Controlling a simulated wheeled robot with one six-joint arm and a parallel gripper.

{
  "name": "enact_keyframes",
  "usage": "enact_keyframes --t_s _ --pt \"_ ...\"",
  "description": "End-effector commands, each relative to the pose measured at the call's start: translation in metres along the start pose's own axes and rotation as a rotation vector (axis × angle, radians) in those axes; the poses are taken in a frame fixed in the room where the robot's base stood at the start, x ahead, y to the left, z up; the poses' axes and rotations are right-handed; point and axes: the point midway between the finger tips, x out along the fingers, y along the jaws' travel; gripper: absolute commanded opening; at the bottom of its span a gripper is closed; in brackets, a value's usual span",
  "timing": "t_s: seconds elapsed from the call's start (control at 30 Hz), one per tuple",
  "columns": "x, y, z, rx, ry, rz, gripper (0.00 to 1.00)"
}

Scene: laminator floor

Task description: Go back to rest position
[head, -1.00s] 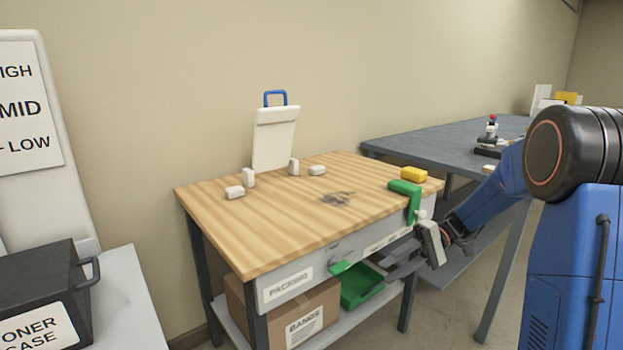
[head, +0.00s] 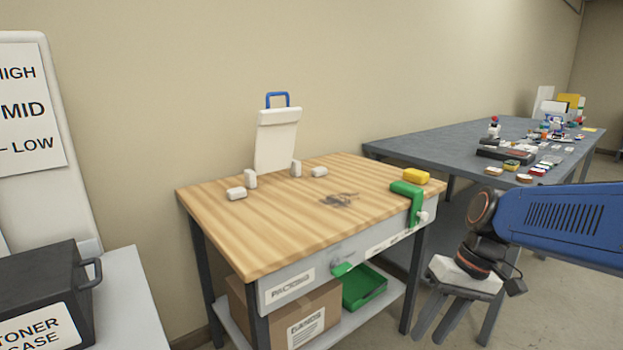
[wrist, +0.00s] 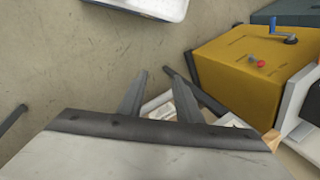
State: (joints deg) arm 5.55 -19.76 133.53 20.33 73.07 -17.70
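My gripper (head: 441,318) is at the lower right of the head view, right of the wooden packing table (head: 270,245) and pointing down toward the floor. Its two dark fingers stand apart with nothing between them. In the wrist view my gripper (wrist: 158,95) also shows its fingers spread and empty, with the floor and a box of papers (wrist: 165,105) behind them. My blue arm reaches in from the right edge of the head view.
A green clamp (head: 408,196) sits on the table's right edge, by a yellow block (head: 416,176). A grey table (head: 440,148) with several small items stands behind. A black toner case (head: 40,290) is at left. The wrist view shows a yellow machine (wrist: 250,75) at right.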

Motion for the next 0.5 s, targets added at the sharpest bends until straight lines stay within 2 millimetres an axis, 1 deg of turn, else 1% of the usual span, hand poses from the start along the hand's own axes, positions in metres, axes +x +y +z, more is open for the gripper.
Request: enact_keyframes --t_s 0.03,0.2,0.5 --pt "-0.001 0.002 0.009 -0.002 0.029 0.033 0.31" --pt "-0.003 0.013 0.033 0.006 0.132 0.141 0.31" --pt "-0.009 0.034 0.067 0.010 0.335 0.296 0.31"
